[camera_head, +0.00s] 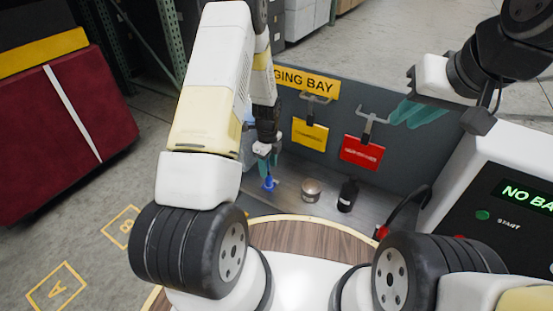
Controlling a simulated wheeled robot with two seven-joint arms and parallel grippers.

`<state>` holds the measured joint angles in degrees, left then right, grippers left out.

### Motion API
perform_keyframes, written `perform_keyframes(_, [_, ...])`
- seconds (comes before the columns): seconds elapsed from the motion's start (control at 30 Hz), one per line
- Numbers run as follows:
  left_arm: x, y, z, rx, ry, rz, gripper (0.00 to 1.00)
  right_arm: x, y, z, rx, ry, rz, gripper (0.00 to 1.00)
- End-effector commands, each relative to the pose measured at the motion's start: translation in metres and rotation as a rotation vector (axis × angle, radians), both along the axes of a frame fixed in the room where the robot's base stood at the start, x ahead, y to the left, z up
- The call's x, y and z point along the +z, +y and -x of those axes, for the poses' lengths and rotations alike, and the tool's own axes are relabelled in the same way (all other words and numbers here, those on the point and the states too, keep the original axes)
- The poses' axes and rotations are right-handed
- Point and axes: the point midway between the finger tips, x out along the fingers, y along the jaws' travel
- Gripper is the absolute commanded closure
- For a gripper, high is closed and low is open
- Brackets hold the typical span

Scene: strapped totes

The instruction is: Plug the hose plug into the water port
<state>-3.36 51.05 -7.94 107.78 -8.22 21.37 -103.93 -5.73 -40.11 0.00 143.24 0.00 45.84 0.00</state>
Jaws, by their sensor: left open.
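A small blue fitting (269,183) is on the grey bench, just below my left gripper (264,160). I cannot tell whether it is the hose plug or the water port. The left gripper points down, open; whether its fingertips touch the fitting is unclear. A black hose or cable (408,203) curves beside the white cabinet and has a red end (381,232) low down, partly hidden by my arm. My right gripper (410,112) is high at the right, in front of the back panel, away from the blue fitting. Its jaw gap is not clear.
A metal cup (311,189) and a black bottle (347,195) stand right of the blue fitting. Yellow (309,134) and red (361,152) tags hang on the back panel (300,166). A white cabinet (485,172) with a display stands at the right.

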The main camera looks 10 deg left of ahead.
Motion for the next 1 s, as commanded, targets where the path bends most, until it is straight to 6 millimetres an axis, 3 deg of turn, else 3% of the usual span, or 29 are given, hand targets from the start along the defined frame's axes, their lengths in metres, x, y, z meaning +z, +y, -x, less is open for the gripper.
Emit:
perform_keyframes(0.3, [-0.047, 0.0, 0.001, 0.0, 0.002, 0.0, 0.51, 0.0, 0.0, 0.0, 0.0, 0.0, 0.0, 0.8])
perform_keyframes(0.5, [-0.067, 0.0, 0.0, -0.001, 0.001, 0.0, 0.51, 0.0, 0.0, 0.0, 0.0, 0.0, 0.0, 0.8])
perform_keyframes(1.0, [-0.075, 0.0, 0.0, 0.0, 0.0, 0.0, 0.51, 0.0, 0.0, 0.0, 0.0, 0.0, 0.0, 0.8])
